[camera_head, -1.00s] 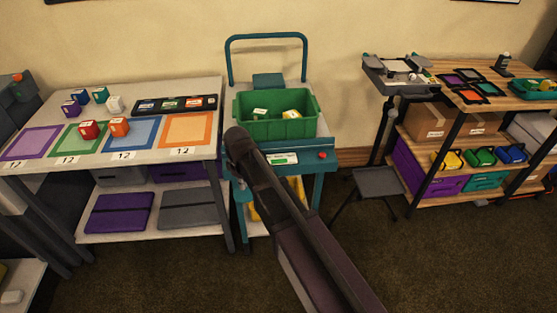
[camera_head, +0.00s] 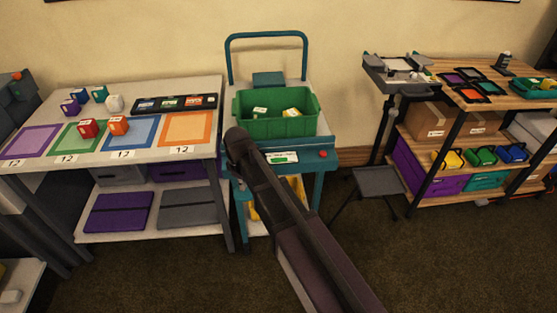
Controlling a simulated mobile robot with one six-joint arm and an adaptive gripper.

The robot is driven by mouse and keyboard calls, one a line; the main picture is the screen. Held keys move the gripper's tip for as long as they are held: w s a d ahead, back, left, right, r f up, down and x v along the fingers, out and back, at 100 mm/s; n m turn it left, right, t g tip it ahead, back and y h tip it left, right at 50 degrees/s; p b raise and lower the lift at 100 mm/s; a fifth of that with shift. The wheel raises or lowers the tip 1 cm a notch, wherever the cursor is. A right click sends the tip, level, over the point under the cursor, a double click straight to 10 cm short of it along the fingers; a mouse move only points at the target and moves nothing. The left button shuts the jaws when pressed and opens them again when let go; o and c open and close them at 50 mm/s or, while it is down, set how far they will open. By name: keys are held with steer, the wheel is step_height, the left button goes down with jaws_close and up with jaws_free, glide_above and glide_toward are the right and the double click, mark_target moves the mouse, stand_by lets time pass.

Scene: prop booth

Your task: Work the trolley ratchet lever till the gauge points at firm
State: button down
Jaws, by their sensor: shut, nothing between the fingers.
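The teal trolley (camera_head: 325,163) stands against the wall between two tables. Its front panel carries a small white and green gauge strip (camera_head: 281,157); its pointer and wording are too small to read. My gripper (camera_head: 238,141) is the dark far end of my arm, shut and empty, over the left front of the trolley beside the panel. The separate fingers cannot be made out. The ratchet lever cannot be told for sure; a teal part shows low at the trolley's left front, partly behind my arm. I cannot tell whether my gripper touches the lever.
A green bin (camera_head: 275,129) with a few items sits on the trolley. A red knob (camera_head: 323,154) is at the panel's right. The left table (camera_head: 190,93) holds blocks and coloured squares.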

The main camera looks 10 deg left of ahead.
mark_target(245, 196)
steer(key=shift+f+b, duration=2.8)
steer(key=shift+f, duration=0.1)
steer(key=shift+r+p, duration=4.6)
steer(key=shift+r+p, duration=2.1)
steer(key=shift+f, duration=0.25)
steer(key=shift+f+b, duration=3.1)
steer(key=shift+b, duration=0.25)
